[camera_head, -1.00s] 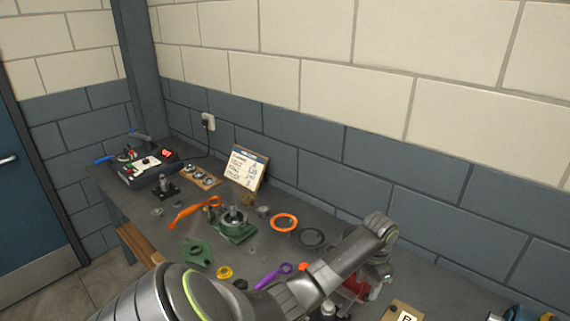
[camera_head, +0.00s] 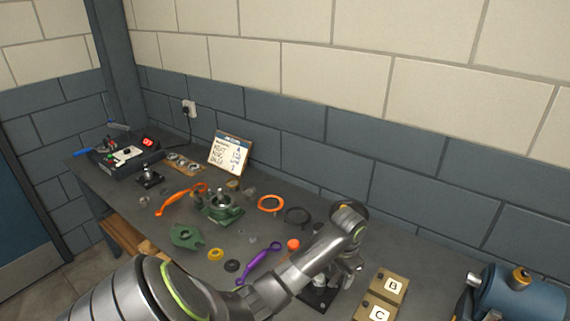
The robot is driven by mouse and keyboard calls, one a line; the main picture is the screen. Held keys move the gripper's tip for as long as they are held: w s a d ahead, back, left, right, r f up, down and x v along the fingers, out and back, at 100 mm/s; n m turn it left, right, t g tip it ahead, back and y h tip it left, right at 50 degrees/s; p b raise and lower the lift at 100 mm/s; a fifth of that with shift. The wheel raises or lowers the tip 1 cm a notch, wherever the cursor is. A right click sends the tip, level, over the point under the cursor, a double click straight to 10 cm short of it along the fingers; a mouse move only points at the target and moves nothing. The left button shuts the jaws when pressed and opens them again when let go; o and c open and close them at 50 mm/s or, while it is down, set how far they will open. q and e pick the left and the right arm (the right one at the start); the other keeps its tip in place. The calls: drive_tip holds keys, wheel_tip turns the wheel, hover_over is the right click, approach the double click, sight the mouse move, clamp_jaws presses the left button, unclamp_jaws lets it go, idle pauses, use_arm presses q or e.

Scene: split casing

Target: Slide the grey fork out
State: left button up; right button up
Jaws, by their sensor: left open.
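I cannot pick out a grey fork for certain. A green casing half (camera_head: 222,210) with grey metal parts in it stands mid-bench, and a loose green casing piece (camera_head: 187,237) lies in front of it. My left arm reaches across the front of the bench. My left gripper (camera_head: 345,278) hangs down beyond its wrist, open, over the right part of the bench, well right of the green casing. The arm partly hides it. A dark plate (camera_head: 316,299) with a grey post is just below and left of it. My right gripper is not in view.
Around the casing lie an orange ring (camera_head: 271,203), a black ring (camera_head: 297,216), a purple tool (camera_head: 258,262), a yellow ring (camera_head: 215,254) and an orange tool (camera_head: 178,202). Boxes marked B (camera_head: 391,284) and C (camera_head: 377,310) and a blue machine (camera_head: 520,297) stand right.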

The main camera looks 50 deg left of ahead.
use_arm(q)
drive_tip(key=shift+n+t, duration=0.7)
drive_tip(key=shift+t, duration=0.1)
drive_tip(key=s+f, duration=0.3)
drive_tip(key=s, duration=0.2)
drive_tip(key=s+d+f, duration=0.1)
drive_tip(key=s+f, duration=0.2)
drive_tip(key=s, duration=0.3)
drive_tip(key=s+d+f+b, duration=0.1)
drive_tip(key=s+f, duration=0.2)
drive_tip(key=s, duration=0.3)
drive_tip(key=shift+s+f, duration=0.15)
drive_tip(key=shift+f, duration=0.25)
drive_tip(key=shift+y, duration=0.3)
drive_tip(key=s+f, duration=0.3)
drive_tip(key=shift+s+a+f+b, duration=0.15)
drive_tip(key=shift+s+a+b, duration=0.1)
drive_tip(key=shift+b, duration=0.15)
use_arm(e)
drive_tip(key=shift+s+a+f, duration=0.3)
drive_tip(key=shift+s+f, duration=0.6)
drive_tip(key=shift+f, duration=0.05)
use_arm(q)
drive_tip(key=shift+w, duration=0.1)
